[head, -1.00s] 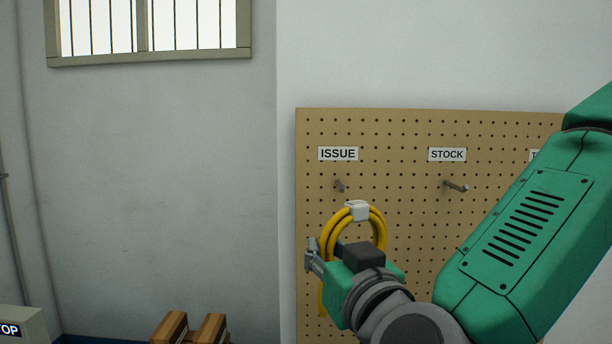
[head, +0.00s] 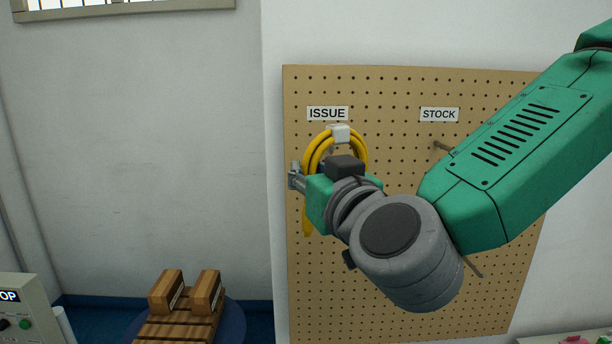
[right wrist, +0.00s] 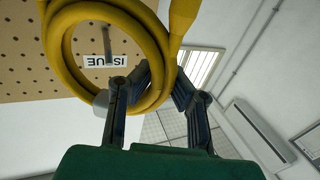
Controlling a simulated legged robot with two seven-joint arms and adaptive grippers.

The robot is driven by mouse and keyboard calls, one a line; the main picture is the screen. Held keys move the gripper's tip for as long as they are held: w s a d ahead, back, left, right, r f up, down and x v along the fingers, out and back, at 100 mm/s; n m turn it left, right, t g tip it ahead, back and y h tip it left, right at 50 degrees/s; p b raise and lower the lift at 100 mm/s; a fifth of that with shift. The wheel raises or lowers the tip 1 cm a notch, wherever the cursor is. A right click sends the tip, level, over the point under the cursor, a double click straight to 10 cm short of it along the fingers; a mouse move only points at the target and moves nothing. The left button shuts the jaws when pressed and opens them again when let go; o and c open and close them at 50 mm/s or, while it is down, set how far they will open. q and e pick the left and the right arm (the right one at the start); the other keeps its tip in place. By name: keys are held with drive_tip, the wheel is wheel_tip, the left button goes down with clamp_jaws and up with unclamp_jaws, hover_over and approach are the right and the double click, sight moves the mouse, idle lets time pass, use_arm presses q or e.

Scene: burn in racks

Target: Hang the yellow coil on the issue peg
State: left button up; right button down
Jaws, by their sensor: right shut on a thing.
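The yellow coil (head: 312,155), with a white tie (head: 339,134) at its top, hangs upright in my right gripper (head: 296,177), just below the ISSUE label (head: 327,113). In the right wrist view the fingers (right wrist: 150,88) are shut on the lower part of the coil (right wrist: 56,48). The grey issue peg (right wrist: 107,42) shows through the coil's opening there, in front of the label. In the head view the coil and its tie hide this peg, so I cannot tell whether the coil touches it. My left gripper is out of view.
The tan pegboard (head: 400,300) also has a STOCK label (head: 439,114) with a peg (head: 441,145) to the right. My right arm covers much of the board. A wooden stand (head: 180,325) and a control box (head: 22,305) are low at the left.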

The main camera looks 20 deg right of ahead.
drive_tip(key=shift+w+d+f, duration=0.1)
drive_tip(key=shift+w+d, duration=0.05)
drive_tip(key=shift+w, duration=1.35)
drive_tip(key=shift+w+d+f+b, duration=0.2)
drive_tip(key=shift+w+f+b, duration=0.1)
drive_tip(key=shift+w, duration=0.4)
drive_tip(key=shift+w+d+f+b, duration=0.15)
drive_tip(key=shift+w+d+f, duration=0.15)
drive_tip(key=shift+w, duration=0.45)
drive_tip(key=shift+w+d+f+b, duration=0.15)
drive_tip(key=shift+w+f+b, duration=0.15)
drive_tip(key=shift+w, duration=0.4)
drive_tip(key=shift+f, duration=0.1)
drive_tip(key=c, duration=1.5)
unclamp_jaws()
drive_tip(key=shift+s, duration=0.1)
